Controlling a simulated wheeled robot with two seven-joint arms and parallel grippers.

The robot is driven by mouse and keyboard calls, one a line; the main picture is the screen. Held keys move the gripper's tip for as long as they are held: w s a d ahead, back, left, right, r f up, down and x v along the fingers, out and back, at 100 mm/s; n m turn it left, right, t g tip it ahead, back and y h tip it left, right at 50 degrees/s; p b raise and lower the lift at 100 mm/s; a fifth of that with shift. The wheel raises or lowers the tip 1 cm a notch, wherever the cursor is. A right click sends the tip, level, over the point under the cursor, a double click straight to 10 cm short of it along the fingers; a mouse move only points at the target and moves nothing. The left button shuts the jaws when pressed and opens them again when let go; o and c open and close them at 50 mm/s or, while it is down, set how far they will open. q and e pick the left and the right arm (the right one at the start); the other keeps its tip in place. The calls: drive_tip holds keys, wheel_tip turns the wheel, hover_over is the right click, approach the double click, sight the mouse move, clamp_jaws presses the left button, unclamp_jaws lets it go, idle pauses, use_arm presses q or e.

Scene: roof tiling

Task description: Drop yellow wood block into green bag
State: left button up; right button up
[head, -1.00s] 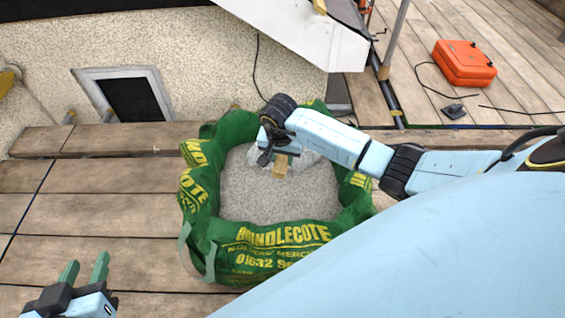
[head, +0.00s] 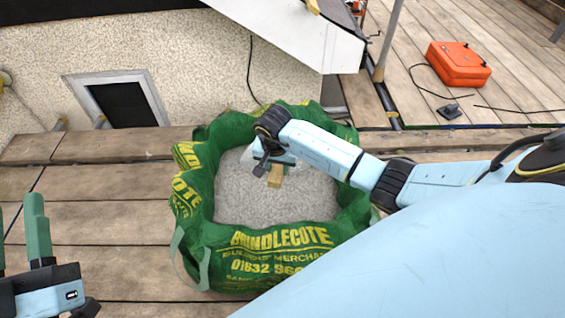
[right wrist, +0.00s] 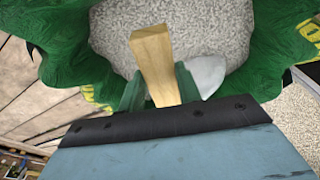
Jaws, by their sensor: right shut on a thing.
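The green bag (head: 190,240) stands open on the plank deck in the head view, with yellow lettering and grey gravel inside. Its green wall also shows in the right wrist view (right wrist: 62,65). The yellow wood block (head: 275,176) is over the gravel within the bag's opening. In the right wrist view the block (right wrist: 152,62) sticks out from between the green fingers. My right gripper (head: 270,168) is shut on it, above the gravel. My left gripper (head: 18,240) is at the lower left in the head view, its two fingers apart and nothing between them.
Grey gravel (head: 270,205) fills the bag, and a pale rounded object (right wrist: 207,76) lies on it beside the fingers. An orange case (head: 460,63) lies at the upper right on the planks. A rendered wall with a small window (head: 118,100) stands behind. Planks left of the bag are clear.

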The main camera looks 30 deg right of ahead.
use_arm(q)
drive_tip(key=shift+s+a+r+t+h+b, duration=0.1)
drive_tip(key=shift+s+r+t+h+b, duration=0.15)
drive_tip(key=shift+s+r+t, duration=0.3)
drive_tip(key=shift+s+r+t+h+b, duration=0.2)
drive_tip(key=shift+s+r+t, duration=0.15)
drive_tip(key=shift+r+t, duration=0.4)
use_arm(e)
drive_tip(key=shift+f, duration=0.7)
drive_tip(key=o, duration=1.1)
drive_tip(key=shift+c, duration=0.2)
